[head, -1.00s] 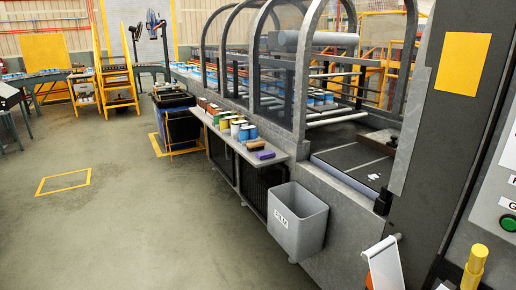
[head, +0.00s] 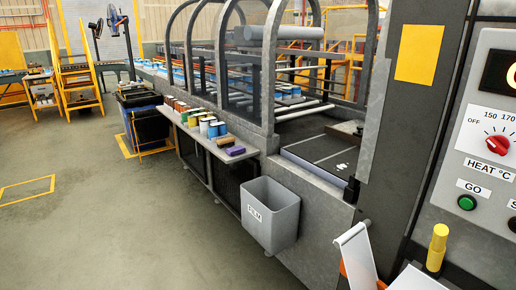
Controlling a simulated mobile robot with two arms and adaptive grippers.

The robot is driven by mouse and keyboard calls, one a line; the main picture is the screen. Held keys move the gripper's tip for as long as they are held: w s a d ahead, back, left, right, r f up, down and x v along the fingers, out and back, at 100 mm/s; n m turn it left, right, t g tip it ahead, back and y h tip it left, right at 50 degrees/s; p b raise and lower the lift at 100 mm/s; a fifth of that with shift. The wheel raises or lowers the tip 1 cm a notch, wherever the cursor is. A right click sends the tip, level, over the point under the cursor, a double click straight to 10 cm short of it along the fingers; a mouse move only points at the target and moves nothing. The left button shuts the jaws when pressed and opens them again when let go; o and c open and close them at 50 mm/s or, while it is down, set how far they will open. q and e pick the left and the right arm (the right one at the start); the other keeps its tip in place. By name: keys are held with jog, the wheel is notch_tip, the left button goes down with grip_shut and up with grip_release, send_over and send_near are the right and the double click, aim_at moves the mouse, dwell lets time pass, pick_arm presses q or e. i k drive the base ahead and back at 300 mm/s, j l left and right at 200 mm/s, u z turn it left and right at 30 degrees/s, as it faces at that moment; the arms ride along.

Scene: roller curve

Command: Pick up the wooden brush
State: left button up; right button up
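I cannot clearly pick out the wooden brush. A small brown block (head: 224,141) lies near the front end of the side shelf (head: 246,154), beside a purple block (head: 236,150); it is too small to tell whether it is the brush. Another brown piece (head: 349,127) sits on the machine bed behind the shelf, partly cut off by the machine post.
Several cans and blocks (head: 200,124) line the shelf. A grey FILM bin (head: 270,215) stands below its near end. A control panel (head: 490,130) with a red knob and green button is at right. Open floor (head: 100,220) lies at left.

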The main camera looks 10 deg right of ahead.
aim_at(224, 143)
jog(key=i+j, duration=0.15)
jog(key=i, duration=0.25)
jog(key=i+j+z, duration=0.1)
jog(key=i, duration=0.3)
jog(key=i+j, duration=0.3)
jog(key=i, duration=0.1)
